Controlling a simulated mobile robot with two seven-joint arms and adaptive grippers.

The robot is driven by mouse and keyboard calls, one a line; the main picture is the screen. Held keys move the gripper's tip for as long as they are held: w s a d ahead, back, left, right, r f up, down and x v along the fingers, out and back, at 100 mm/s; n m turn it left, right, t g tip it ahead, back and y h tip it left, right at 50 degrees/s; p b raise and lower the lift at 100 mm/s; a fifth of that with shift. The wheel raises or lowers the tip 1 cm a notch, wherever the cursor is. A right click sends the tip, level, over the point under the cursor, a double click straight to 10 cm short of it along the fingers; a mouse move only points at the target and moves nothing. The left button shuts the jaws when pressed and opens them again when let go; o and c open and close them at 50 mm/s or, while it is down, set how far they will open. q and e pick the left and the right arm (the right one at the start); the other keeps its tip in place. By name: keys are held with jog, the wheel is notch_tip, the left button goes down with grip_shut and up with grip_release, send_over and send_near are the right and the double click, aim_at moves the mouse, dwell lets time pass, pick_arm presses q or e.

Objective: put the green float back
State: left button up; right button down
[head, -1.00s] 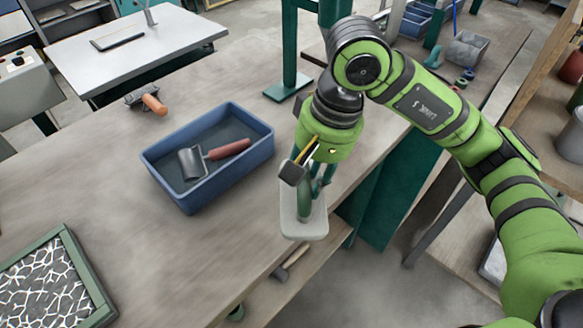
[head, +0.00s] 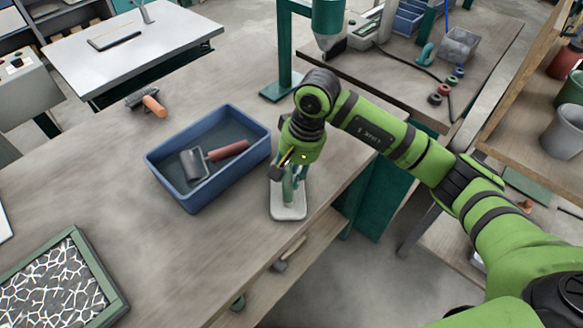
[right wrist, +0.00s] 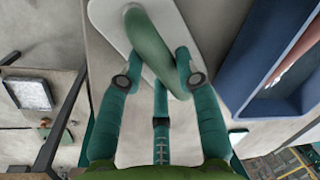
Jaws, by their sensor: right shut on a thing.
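The green float has a pale flat plate (head: 288,210) and a green handle, and it is at the bench edge, just right of the blue tray in the head view. My right gripper (head: 291,178) is shut on the float's handle. My left gripper is not in view.
The blue tray (head: 160,172) holds a roller with a red handle (head: 228,151). An orange-handled tool (head: 154,106) lies behind it on the bench (head: 120,210). A green-framed panel (head: 112,290) is at front left. A green post (head: 286,50) stands behind my gripper.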

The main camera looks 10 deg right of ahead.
aim_at(301, 186)
jog(key=shift+f+b, duration=0.15)
jog(key=shift+b, duration=0.15)
jog(key=c, duration=0.9)
grip_release()
jog(key=shift+r+p, duration=0.25)
jog(key=shift+p, duration=0.1)
jog(key=shift+d+r, duration=0.1)
jog(key=shift+r, duration=0.15)
jog(key=r+b, duration=0.1)
jog(key=r, duration=0.2)
jog(key=d+r+b, duration=0.1)
jog(key=r, duration=0.3)
jog(key=d+r+b, duration=0.1)
jog(key=r+b, duration=0.1)
jog(key=r, duration=0.2)
jog(key=shift+s+d+r, duration=0.1)
jog(key=shift+s, duration=0.2)
